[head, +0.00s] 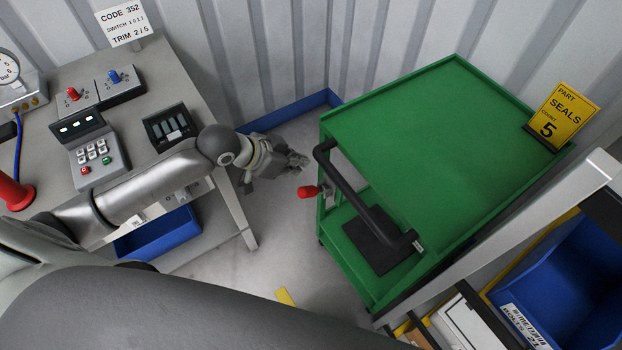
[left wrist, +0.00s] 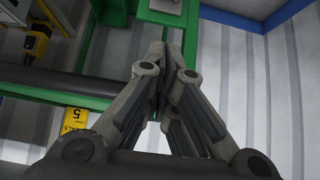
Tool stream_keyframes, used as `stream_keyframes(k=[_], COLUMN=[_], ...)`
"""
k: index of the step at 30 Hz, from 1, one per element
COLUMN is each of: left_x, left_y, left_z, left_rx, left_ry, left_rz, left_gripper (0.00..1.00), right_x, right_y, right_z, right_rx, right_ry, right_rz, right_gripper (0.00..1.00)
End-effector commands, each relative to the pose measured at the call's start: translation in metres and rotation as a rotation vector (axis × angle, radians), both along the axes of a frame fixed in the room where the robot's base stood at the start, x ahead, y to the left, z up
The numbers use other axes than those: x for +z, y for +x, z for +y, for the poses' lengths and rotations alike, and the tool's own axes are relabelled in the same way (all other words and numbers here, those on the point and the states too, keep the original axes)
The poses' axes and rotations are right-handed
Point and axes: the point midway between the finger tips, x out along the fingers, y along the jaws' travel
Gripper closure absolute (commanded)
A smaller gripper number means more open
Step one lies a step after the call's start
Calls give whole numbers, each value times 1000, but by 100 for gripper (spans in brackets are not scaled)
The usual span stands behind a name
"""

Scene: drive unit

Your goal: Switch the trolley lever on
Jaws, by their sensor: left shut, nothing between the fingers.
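The green trolley (head: 430,140) stands right of centre in the head view, with a black push handle (head: 352,190) at its near-left side. The trolley lever (head: 308,191) has a red knob and sticks out to the left from a small grey mount on the trolley's side. My left gripper (head: 303,163) is shut and empty, just above the red knob in the picture and apparently apart from it. In the left wrist view its fingers (left wrist: 165,50) meet in front of the trolley's green frame (left wrist: 115,104); the red knob is hidden there. My right gripper is out of view.
A grey bench (head: 60,60) with control boxes stands at the left, and a blue bin (head: 157,233) sits on its lower shelf. A yellow sign (head: 563,112) stands on the trolley. A rack with a blue bin (head: 570,290) is at the lower right. Floor shows between bench and trolley.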

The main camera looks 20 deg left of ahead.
Motion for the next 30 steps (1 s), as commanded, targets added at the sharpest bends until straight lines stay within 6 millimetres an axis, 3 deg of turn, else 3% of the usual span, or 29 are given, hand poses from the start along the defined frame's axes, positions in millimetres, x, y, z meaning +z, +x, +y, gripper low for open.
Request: stream_keyframes(k=[11,26,30], left_x=[-13,-77,-96], left_y=[9,53,41], left_z=[-7,-41,-31], left_rx=[2,2,3], left_ry=[-2,-1,3], left_rz=[0,0,3], left_gripper=[100,100,100], right_x=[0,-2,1], right_y=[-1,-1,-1], right_z=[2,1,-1], right_rx=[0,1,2], right_ry=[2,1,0], right_rz=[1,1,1], right_gripper=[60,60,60])
